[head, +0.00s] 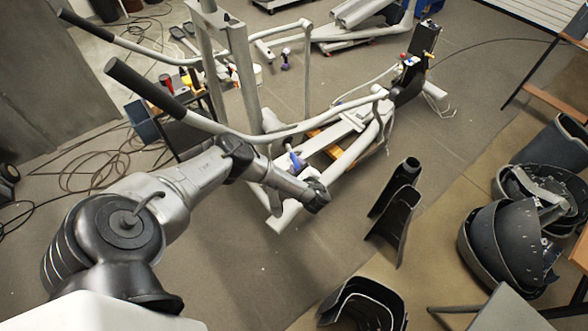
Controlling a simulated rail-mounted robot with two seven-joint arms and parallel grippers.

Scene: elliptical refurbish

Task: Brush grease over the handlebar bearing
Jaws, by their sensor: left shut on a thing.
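The elliptical trainer's frame stands in the middle of the head view, with a silver upright post (243,70). Its near handlebar (215,126) is a bent silver tube with a black grip (145,88); a second black grip (95,24) shows farther back. I cannot make out the handlebar bearing clearly. My left arm reaches in front of the frame. Its gripper (318,196) is over the lower frame, below the near handlebar. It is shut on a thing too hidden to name. A small blue part (296,161) shows just beyond it. My right gripper is not in view.
A small table (196,128) with bottles and tools stands behind the handlebar. Cables (95,165) lie on the floor at left. Black covers (398,205) and large dark shells (500,250) lie at right. Open floor (330,245) lies in front of the frame.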

